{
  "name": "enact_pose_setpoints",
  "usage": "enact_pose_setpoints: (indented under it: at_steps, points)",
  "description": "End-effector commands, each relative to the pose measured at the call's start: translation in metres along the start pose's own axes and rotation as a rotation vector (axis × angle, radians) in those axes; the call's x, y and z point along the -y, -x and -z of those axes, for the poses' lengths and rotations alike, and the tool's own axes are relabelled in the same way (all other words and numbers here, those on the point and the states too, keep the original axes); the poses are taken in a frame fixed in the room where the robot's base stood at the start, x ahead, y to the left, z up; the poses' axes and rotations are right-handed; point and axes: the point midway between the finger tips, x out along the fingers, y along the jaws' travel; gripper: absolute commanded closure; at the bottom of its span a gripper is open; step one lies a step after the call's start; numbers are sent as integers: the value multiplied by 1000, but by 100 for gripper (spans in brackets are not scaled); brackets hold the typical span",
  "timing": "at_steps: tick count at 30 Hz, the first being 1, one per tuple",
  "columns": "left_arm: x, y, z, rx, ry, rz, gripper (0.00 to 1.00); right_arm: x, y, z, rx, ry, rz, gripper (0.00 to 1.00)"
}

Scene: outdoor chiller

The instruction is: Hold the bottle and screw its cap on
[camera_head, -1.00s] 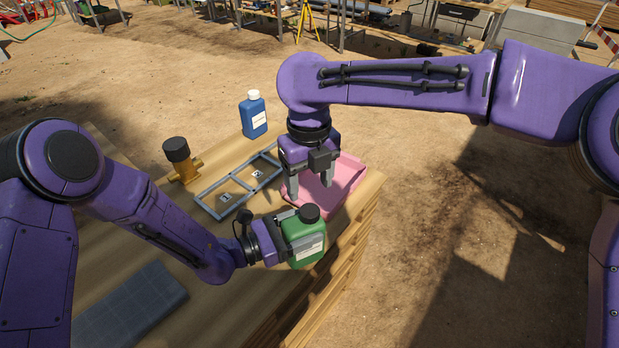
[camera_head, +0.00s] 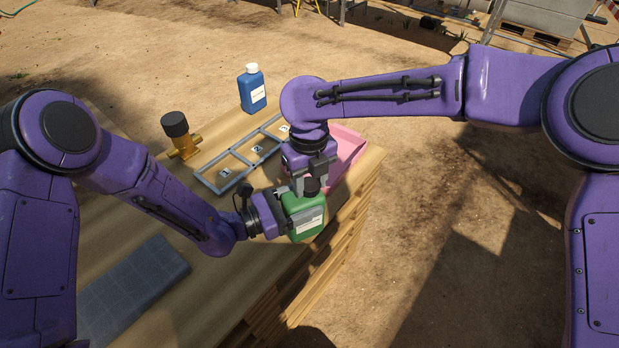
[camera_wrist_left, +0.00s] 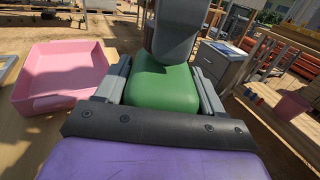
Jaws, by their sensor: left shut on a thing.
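The green bottle (camera_head: 303,222) with a white label is upright at the right edge of the wooden table. My left gripper (camera_head: 284,216) is shut on its sides; the wrist view also shows the green body (camera_wrist_left: 162,88) between the fingers. A black cap (camera_head: 312,186) shows at the top of the bottle; whether it is threaded on cannot be told. My right gripper (camera_head: 311,177) points down right at the cap, its fingers beside or behind it. Whether they touch the cap is unclear. In the left wrist view a grey part of the right gripper hides the cap.
A pink tray (camera_head: 352,143) lies behind the right gripper. A grey divided frame (camera_head: 222,188), a brass fitting with a black top (camera_head: 181,135) and a blue bottle (camera_head: 252,92) stand farther left and back. A grey mat (camera_head: 135,285) lies at front left.

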Motion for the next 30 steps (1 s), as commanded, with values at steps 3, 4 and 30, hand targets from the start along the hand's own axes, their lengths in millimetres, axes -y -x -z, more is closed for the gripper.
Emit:
enact_pose_setpoints:
  at_steps: [3, 4, 30]
  points:
    - [0, 0, -1, 1, 0, 0, 100, 0, 0, 0, 0, 0, 0, 93]
    - [0, 0, -1, 1, 0, 0, 100, 0, 0, 0, 0, 0, 0, 93]
    - [0, 0, 0, 1, 0, 1, 100, 1, 0, 0, 4, -2224, -4, 93]
